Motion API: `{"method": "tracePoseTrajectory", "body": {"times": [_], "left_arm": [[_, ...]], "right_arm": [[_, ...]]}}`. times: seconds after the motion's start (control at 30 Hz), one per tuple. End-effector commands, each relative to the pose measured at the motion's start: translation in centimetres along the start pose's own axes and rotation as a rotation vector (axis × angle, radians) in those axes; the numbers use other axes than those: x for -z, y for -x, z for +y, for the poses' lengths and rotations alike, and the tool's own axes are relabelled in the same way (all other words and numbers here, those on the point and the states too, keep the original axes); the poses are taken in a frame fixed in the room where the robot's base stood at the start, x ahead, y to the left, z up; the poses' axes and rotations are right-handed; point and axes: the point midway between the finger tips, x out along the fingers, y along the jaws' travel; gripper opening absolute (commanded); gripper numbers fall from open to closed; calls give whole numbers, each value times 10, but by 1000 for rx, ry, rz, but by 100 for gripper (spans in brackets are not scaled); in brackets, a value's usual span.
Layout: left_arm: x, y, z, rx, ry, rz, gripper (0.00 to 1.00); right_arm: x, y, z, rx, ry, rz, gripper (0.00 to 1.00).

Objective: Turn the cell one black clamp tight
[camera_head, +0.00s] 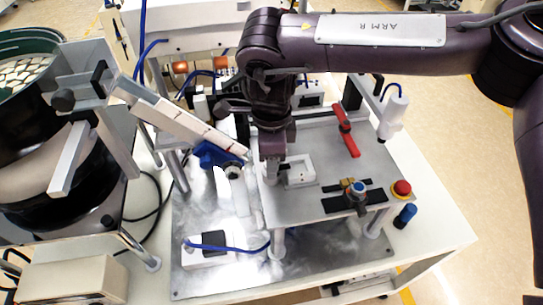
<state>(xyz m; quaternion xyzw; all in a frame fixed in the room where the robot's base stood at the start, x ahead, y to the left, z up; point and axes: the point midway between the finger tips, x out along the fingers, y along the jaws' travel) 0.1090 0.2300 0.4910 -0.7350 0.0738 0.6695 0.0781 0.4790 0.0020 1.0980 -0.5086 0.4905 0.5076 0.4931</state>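A black clamp knob (62,99) sits on the grey bracket at the left, beside the bowl feeder. A black lever-like piece (99,73) stands on the same bracket; I cannot tell which of the two is the task's clamp, nor how tight either is. My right gripper (272,170) points down over the raised metal plate, just left of a small white block, far to the right of the bracket. The arm above it hides part of the area behind, and I cannot tell whether its fingers are open or shut. My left gripper is not in view.
The sloped white feed track (178,117) runs from the bracket down toward the plate. The black bowl feeder (62,190) fills the left. A red handle (347,130), a red button (401,188) and a white bottle-shaped part (394,117) stand at the right. The table's front right is clear.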

Motion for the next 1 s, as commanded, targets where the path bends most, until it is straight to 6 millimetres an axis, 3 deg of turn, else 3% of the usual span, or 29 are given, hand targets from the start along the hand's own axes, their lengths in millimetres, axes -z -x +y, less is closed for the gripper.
{"method": "tracePoseTrajectory", "body": {"times": [0.37,0.73,1.0], "left_arm": [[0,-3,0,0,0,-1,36],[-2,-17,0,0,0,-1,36],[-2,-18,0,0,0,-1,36]], "right_arm": [[0,3,0,-2,1,0,50],[0,61,0,2,1,2,50],[0,77,0,-2,0,1,50]]}}
